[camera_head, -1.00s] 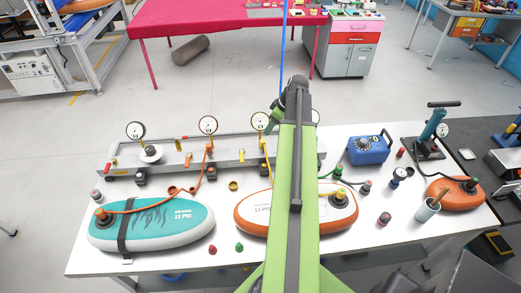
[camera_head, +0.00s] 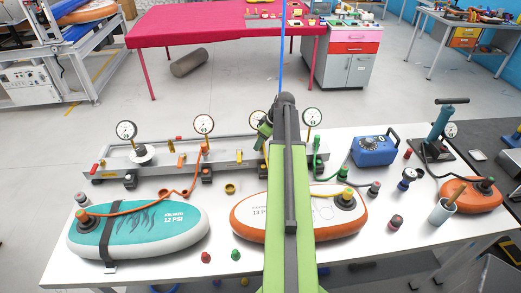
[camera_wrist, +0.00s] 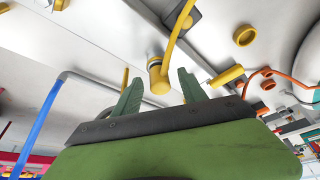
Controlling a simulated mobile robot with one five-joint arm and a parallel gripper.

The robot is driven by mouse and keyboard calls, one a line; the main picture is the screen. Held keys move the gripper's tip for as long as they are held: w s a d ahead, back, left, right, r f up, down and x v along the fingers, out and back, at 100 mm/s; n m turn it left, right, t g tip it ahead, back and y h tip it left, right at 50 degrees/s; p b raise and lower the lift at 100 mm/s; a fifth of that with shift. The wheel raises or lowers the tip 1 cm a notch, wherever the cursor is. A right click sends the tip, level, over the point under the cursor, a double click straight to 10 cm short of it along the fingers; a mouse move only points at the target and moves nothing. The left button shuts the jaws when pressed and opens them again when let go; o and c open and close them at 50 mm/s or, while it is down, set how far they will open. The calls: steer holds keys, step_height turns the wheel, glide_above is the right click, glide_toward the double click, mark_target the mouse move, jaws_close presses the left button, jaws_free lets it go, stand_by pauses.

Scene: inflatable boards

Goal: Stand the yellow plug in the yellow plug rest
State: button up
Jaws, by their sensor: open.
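The yellow plug (camera_wrist: 158,77), a short yellow cylinder on a yellow hose (camera_wrist: 177,38), shows in the wrist view between the two green fingers of my gripper (camera_wrist: 160,88). The fingers are apart and not closed on it; the exact depth gap cannot be told. A yellow ring (camera_wrist: 245,35), which looks like the yellow plug rest, lies on the white bench, upper right in the wrist view. In the head view this ring (camera_head: 230,188) stands empty between the teal board and the white-orange board. My arm hides the plug and fingertips there.
A grey manifold rail (camera_head: 225,158) with gauges runs along the back of the bench. A teal board (camera_head: 185,220) and a white-orange board (camera_head: 255,225) lie in front. Orange rings and a hose (camera_head: 150,205) are left of the yellow ring. A blue box (camera_head: 373,152) stands at right.

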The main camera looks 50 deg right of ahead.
steer(key=shift+r, duration=0.1)
jaws_close()
stand_by(0.3)
